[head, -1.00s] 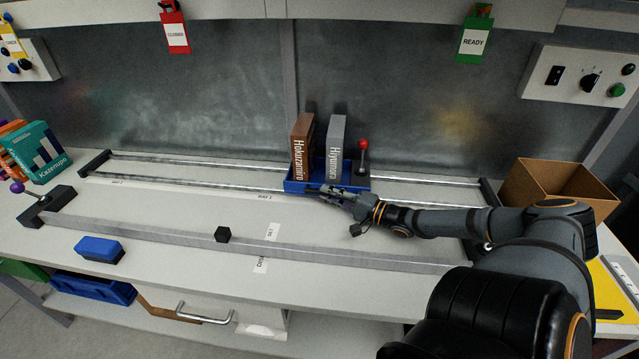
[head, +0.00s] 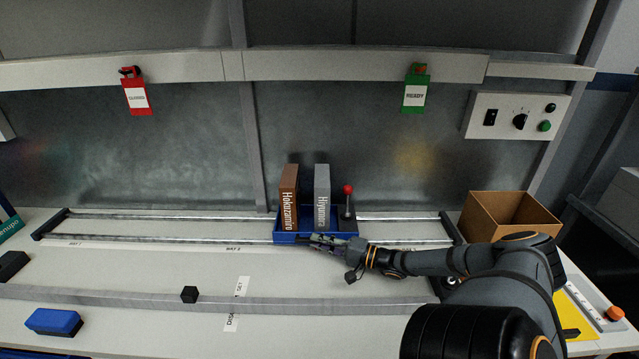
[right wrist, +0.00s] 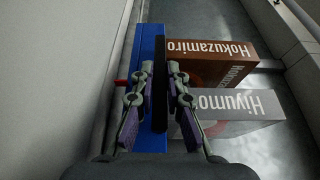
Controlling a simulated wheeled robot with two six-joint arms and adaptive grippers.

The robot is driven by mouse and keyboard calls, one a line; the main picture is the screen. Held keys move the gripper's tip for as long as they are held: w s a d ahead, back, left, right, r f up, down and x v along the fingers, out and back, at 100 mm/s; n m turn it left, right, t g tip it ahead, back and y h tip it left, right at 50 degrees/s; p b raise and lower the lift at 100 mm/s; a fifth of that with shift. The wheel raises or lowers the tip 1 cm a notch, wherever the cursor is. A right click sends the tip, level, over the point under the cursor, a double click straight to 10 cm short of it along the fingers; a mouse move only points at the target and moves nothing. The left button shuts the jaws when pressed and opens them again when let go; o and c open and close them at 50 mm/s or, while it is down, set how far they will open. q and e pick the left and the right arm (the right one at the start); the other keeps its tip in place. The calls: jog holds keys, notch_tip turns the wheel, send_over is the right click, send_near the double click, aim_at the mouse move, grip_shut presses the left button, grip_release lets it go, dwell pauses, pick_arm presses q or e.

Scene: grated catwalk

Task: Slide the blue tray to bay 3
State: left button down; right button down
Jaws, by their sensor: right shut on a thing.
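The blue tray (head: 284,238) sits on the two back rails, right of the BAY 2 label (head: 233,249). A brown book box (head: 288,197) and a grey book box (head: 322,197) stand upright in it. My right gripper (head: 312,241) is at the tray's near side, shut on it. In the right wrist view its fingers (right wrist: 160,95) close around a dark bar along the tray's blue wall (right wrist: 148,50). The BAY 3 label (head: 408,248) lies farther right, partly hidden by my right arm. My left gripper is out of view.
A red-knobbed lever (head: 347,205) stands at the tray's right end. The rails right of the tray look clear up to the dark end block (head: 451,228). An open cardboard box (head: 508,217) stands beyond it.

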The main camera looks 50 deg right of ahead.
jog(key=c, duration=1.4)
grip_release()
jog(key=shift+o, duration=0.2)
